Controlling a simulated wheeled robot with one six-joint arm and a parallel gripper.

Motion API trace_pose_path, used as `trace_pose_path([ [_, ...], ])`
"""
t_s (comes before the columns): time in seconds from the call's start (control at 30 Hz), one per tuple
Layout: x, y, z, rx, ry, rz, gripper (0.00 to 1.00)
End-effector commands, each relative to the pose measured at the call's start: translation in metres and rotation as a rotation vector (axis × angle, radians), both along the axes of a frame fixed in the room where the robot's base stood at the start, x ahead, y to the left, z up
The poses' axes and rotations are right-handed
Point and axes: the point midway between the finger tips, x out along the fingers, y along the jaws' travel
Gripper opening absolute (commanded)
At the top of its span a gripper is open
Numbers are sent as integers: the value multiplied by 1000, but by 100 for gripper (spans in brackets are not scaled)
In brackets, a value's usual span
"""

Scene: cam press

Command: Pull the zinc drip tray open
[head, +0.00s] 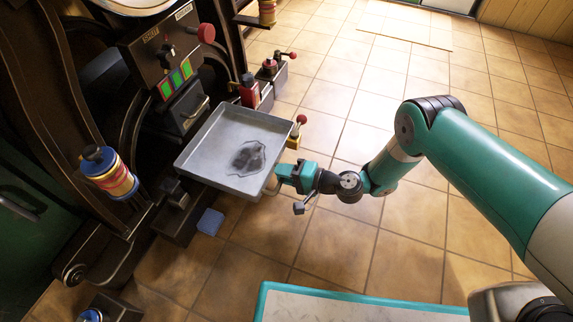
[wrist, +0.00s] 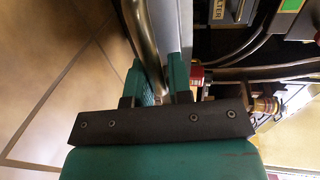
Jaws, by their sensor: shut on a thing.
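The zinc drip tray (head: 212,145) is a shallow grey metal pan that juts out from the front of the press, level, with a dark patch of liquid (head: 248,158) on its floor. My gripper (head: 279,179) is at the tray's right front edge, shut on its handle. In the wrist view, the handle is a curved metal bar (wrist: 147,35) that runs between the two teal fingers (wrist: 158,85). The tray's pale side (wrist: 178,25) shows just right of the bar.
A red oil can (head: 249,92) and a small red-knobbed lever (head: 300,119) stand behind the tray. The tiled floor (head: 330,240) at the right is clear.

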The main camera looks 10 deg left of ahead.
Motion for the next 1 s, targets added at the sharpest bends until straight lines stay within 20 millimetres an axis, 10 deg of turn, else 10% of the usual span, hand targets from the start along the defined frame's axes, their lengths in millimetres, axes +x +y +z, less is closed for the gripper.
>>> trace_pose_path([
  [0.3, -3, -2, -7, -13, 7, 1, 0],
  [0.33, -3, -2, -7, -13, 7, 1, 26],
  [0.4, -3, -1, -6, -11, 7, 1, 39],
  [1.0, -3, -17, 4, -7, 6, -4, 39],
])
